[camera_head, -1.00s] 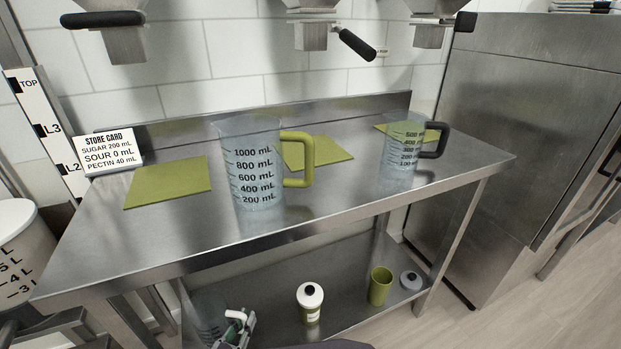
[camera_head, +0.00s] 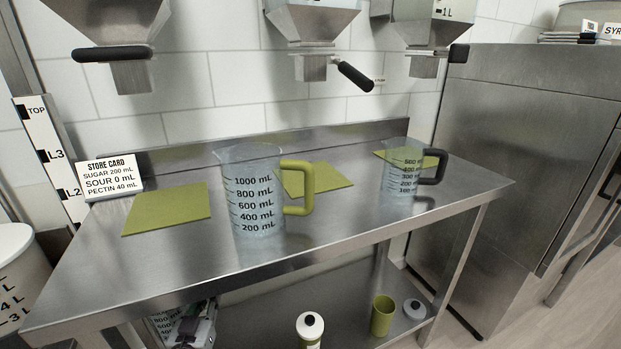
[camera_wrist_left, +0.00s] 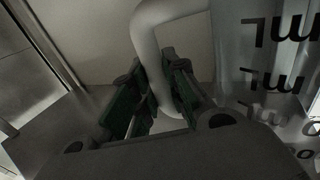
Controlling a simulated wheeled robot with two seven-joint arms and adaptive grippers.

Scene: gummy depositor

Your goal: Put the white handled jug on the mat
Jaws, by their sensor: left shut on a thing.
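The white handled jug (camera_head: 163,328) is clear with dark mL marks. In the head view it shows at the bottom, below the table's front edge and mostly cut off. My left gripper (camera_head: 192,332) is beside it. In the left wrist view the gripper (camera_wrist_left: 160,112) is shut on the white handle (camera_wrist_left: 150,45), and the jug's clear wall (camera_wrist_left: 275,85) shows on the right. Green mats lie on the steel table: a bare left mat (camera_head: 166,210), a middle mat (camera_head: 330,179) partly behind a jug, and a right mat (camera_head: 385,153). My right gripper is not in view.
A large olive-handled jug (camera_head: 255,200) stands mid-table, and a black-handled jug (camera_head: 400,172) stands at the right. A store card (camera_head: 108,176) stands at the back left. Dispensers (camera_head: 313,30) hang above. The lower shelf (camera_head: 350,300) holds an olive cup (camera_head: 382,315) and a white-lidded bottle (camera_head: 310,328).

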